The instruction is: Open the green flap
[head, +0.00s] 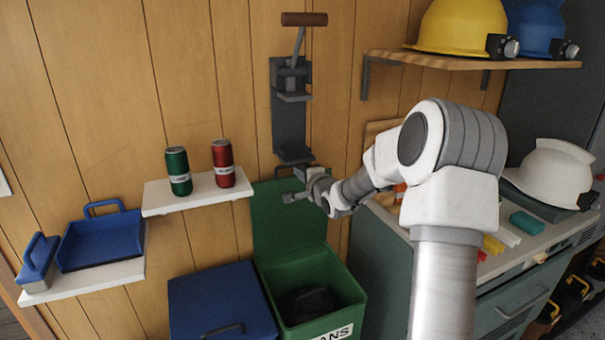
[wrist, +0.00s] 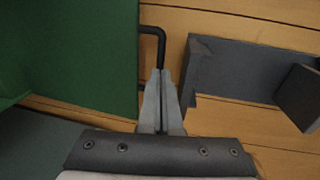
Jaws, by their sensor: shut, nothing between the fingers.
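The green flap (head: 270,218) stands raised against the wooden wall, behind the green bin (head: 345,309), whose inside shows from above. A dark object lies in the bin.
A wall-mounted can crusher (head: 289,115) hangs just above the flap. A shelf (head: 195,197) with a green can (head: 178,170) and a red can (head: 223,163) is to the left. A blue-lidded bin (head: 220,298) stands beside the green bin. A grey cabinet (head: 510,290) is at right.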

